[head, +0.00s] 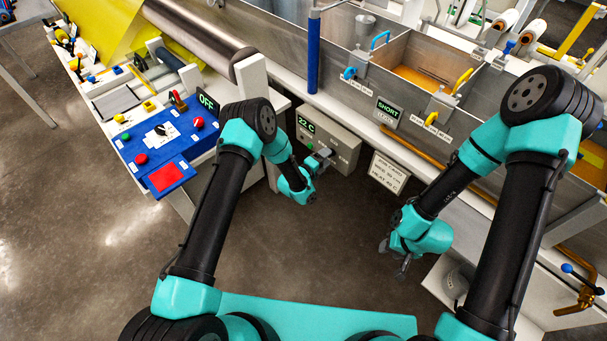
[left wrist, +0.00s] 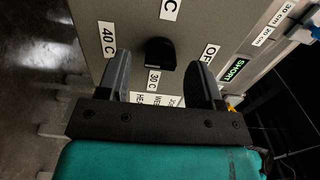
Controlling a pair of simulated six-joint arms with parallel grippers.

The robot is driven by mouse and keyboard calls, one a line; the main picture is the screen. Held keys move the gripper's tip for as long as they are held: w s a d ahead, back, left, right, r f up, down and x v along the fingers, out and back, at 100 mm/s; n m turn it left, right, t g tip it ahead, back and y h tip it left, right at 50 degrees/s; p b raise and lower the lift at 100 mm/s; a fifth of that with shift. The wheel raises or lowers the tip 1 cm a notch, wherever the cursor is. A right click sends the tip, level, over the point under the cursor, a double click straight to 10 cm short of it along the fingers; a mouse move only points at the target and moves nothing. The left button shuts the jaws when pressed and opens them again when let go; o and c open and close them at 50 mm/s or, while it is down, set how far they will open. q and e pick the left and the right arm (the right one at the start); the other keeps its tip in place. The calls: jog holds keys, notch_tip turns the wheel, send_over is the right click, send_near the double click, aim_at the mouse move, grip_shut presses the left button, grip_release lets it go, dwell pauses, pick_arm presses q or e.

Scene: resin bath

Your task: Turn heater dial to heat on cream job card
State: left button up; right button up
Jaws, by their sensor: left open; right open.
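The heater box (head: 345,143) is grey, with a green "22 C" display, on the front of the bath. Its black dial (left wrist: 160,54) shows in the left wrist view, with labels 40 C, 30 C and OFF around it; where it points is unclear. My left gripper (head: 322,160) is open, with its fingers on either side of the dial in the left wrist view (left wrist: 161,72); I cannot tell whether they touch it. The cream job card (head: 389,172) is right of the heater box, its print too small to read surely. My right gripper (head: 396,260) is open and empty, low over the floor.
A "SHORT" display (head: 388,109) is on the bath front, above the card. A blue control panel (head: 165,145) with red knobs and an "OFF" display (head: 207,102) stands at left. A blue post (head: 313,55) rises behind the heater box. The floor between my arms is clear.

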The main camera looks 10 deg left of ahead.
pick_arm(q)
jog(key=v, duration=1.5)
jog(key=shift+s+a, duration=0.2)
jog(key=shift+s, duration=0.1)
jog(key=shift+r, duration=0.1)
jog(key=s+a+n+g+y, duration=0.3)
jog(key=s+a+n+g, duration=0.3)
jog(key=s+n, duration=0.5)
jog(key=s+a+r+n+g+y, duration=0.1)
jog(key=s+a+n+g+y, duration=0.3)
jog(key=s+n, duration=0.7)
jog(key=a+n+g, duration=0.2)
jog(key=n+g, duration=0.1)
jog(key=n, duration=0.2)
jog(key=shift+s+r+n, duration=0.2)
jog(key=shift+s+n, duration=0.05)
jog(key=shift+n, duration=0.05)
jog(key=shift+y, duration=0.3)
jog(key=shift+c, duration=0.3)
